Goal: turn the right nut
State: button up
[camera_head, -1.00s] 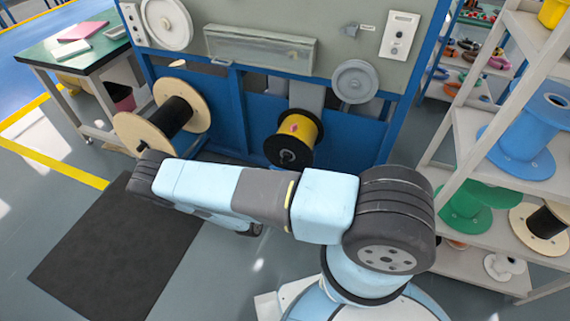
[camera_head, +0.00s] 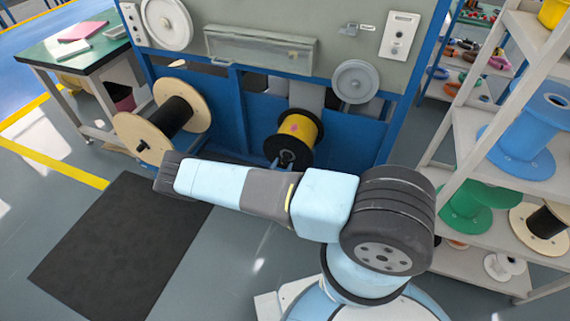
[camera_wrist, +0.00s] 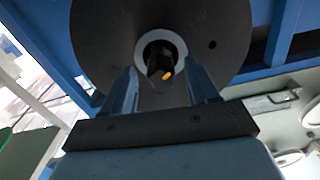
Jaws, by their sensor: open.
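The right nut (camera_wrist: 156,59) is a dark knob with an orange mark, at the centre of the black spool flange (camera_wrist: 105,45) in the wrist view. A pale ring surrounds it. In the head view the yellow spool (camera_head: 302,127) with black flanges sits low in the blue machine frame. My gripper (camera_wrist: 162,78) is open, its two blue-grey fingers reaching up on either side of the nut, with a gap to each side. In the head view its fingertips show just in front of the flange; my arm hides the rest of it.
A wooden spool with black cable (camera_head: 176,115) is mounted at the left of the machine. A white shelf rack (camera_head: 482,130) with coloured spools stands at right. A dark mat (camera_head: 120,245) lies on the floor at left.

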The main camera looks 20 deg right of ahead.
jog(key=shift+x, duration=0.9)
jog(key=c, duration=1)
